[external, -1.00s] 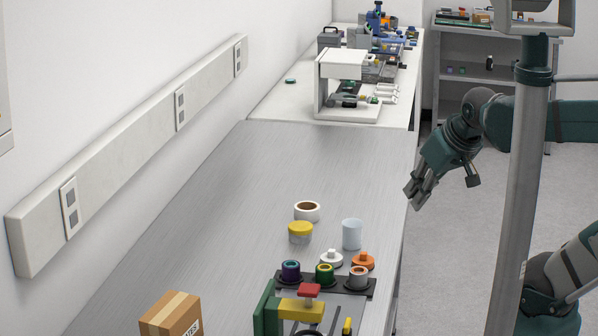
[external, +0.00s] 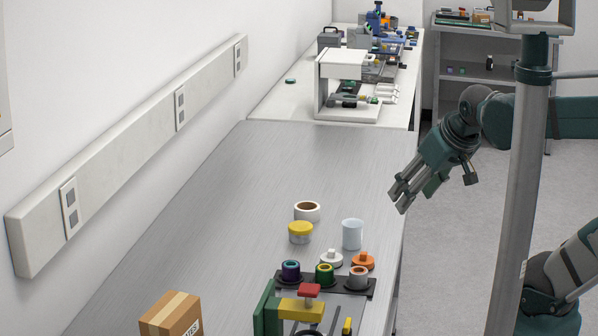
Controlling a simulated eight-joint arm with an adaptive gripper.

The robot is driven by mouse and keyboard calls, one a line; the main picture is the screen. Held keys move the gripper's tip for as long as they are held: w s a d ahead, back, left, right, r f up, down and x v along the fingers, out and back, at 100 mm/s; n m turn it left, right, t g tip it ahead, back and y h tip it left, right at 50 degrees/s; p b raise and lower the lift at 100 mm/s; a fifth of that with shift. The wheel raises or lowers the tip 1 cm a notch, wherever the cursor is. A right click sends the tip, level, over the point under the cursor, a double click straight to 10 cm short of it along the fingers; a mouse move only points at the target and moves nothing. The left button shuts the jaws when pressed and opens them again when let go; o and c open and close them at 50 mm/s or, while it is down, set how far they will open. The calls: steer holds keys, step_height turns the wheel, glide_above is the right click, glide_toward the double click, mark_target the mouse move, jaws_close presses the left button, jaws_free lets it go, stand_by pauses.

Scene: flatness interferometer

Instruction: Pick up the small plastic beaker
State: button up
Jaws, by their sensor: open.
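The small plastic beaker (external: 352,234) is pale, translucent and upright on the grey metal bench (external: 290,165), near its right edge. My gripper (external: 398,199) is open and empty, up and to the right of the beaker in the picture, by the bench's right edge. Its fingers point down and to the left, apart from the beaker. Nothing hides the beaker's front.
Left of the beaker are a tape roll (external: 307,211) and a yellow-lidded jar (external: 300,233). In front are a white stopper (external: 331,259), an orange one (external: 362,261) and a black rack (external: 340,285) with coloured-topped pieces. The bench behind is clear.

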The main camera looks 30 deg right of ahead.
steer(key=w, duration=0.1)
steer(key=m+g+h+p, duration=0.2)
steer(key=m+g+p, duration=0.2)
steer(key=m+p, duration=0.25)
glide_above(353, 226)
steer(key=s+a, duration=0.3)
steer(key=shift+m, duration=0.45)
steer(key=shift+s+a+f, duration=0.1)
steer(key=shift+f, duration=3)
steer(key=shift+s+a+f, duration=0.1)
steer(key=shift+f, duration=3)
steer(key=shift+d+f, duration=0.1)
steer(key=shift+x, duration=1.2)
steer(key=shift+f, duration=0.1)
steer(key=shift+d+x, duration=0.2)
steer(key=shift+x, duration=2.3)
